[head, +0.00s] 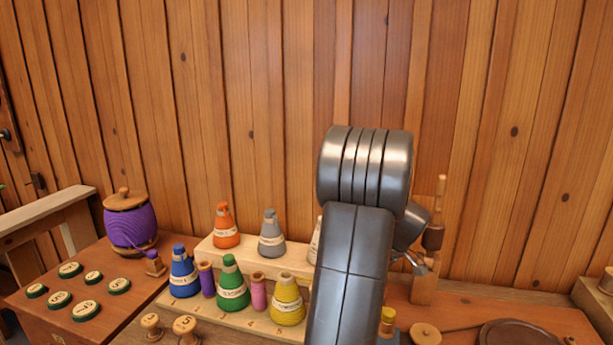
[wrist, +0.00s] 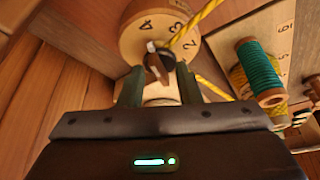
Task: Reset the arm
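My arm (head: 352,250) rises through the middle of the head view. My gripper (head: 416,262) is partly hidden behind it, beside an upright wooden post (head: 425,285). In the wrist view my gripper (wrist: 158,80) has its two dark green fingers apart, with no object visibly clamped between them. Beyond the fingertips is a round wooden disc (wrist: 138,42) marked with numbers. A small dark piece with a pale tip (wrist: 158,62) shows in front of it; I cannot tell whether the fingers touch it.
Coloured thread cones, including a blue cone (head: 184,274) and a green cone (head: 232,287), stand on a stepped wooden rack left of my arm. A purple spool (head: 131,225) stands farther left. A yellow cord (wrist: 195,22) crosses near the disc. The plank wall (head: 240,110) is behind.

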